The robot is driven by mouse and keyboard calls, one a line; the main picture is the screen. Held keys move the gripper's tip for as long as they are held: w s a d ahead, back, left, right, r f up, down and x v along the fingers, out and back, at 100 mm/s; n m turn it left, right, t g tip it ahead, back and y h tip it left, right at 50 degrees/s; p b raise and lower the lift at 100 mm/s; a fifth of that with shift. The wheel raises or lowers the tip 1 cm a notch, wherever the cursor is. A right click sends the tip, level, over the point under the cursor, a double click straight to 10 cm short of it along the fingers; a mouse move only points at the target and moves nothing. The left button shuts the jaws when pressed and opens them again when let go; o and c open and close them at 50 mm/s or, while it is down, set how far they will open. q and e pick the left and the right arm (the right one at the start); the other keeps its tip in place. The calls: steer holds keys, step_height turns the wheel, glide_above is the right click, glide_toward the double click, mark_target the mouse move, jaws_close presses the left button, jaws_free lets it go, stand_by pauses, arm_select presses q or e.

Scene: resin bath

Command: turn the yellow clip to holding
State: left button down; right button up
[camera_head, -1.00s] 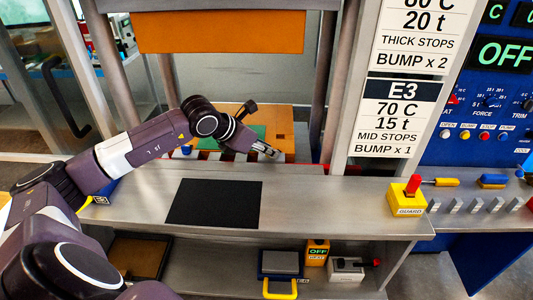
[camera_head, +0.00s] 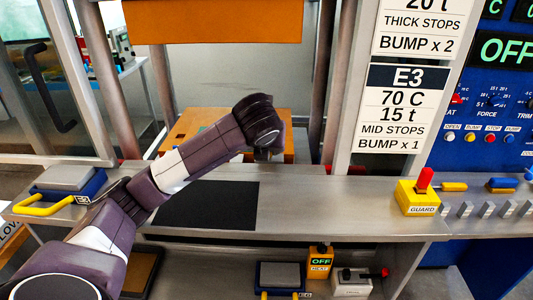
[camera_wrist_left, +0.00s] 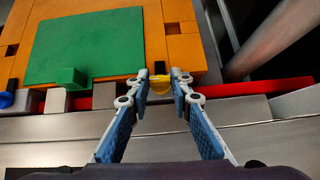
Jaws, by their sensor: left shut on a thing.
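The yellow clip (camera_wrist_left: 160,86) is a small rounded piece at the front edge of the orange press plate (camera_wrist_left: 178,40) in the left wrist view. My left gripper (camera_wrist_left: 161,78) is shut on it, one fingertip on each side. Which way the clip is turned is hard to tell, as the fingertips partly cover it. In the head view my left wrist reaches to the front of the press opening and hides the clip and my fingers. My right gripper is not in view.
A green sheet (camera_wrist_left: 85,45) with a green block lies on the orange plate. A blue clip (camera_wrist_left: 6,100) sits left. Red strips and metal blocks line the front edge. On the bench are a black mat (camera_head: 207,205), a yellow guard box (camera_head: 417,197) and a blue yellow-handled tray (camera_head: 65,190).

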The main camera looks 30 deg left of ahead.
arm_select(q)
steer(key=shift+n, duration=0.4)
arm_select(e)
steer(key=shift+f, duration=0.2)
arm_select(q)
steer(key=c, duration=1.8)
jaws_free()
steer(key=shift+o, duration=0.4)
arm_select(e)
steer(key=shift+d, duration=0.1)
arm_select(q)
steer(key=shift+d, duration=0.1)
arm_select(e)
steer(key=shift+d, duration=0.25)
arm_select(q)
steer(key=v, duration=0.8)
steer(key=shift+w+d+r, duration=0.1)
steer(key=shift+w, duration=0.1)
steer(key=shift+v, duration=1.95)
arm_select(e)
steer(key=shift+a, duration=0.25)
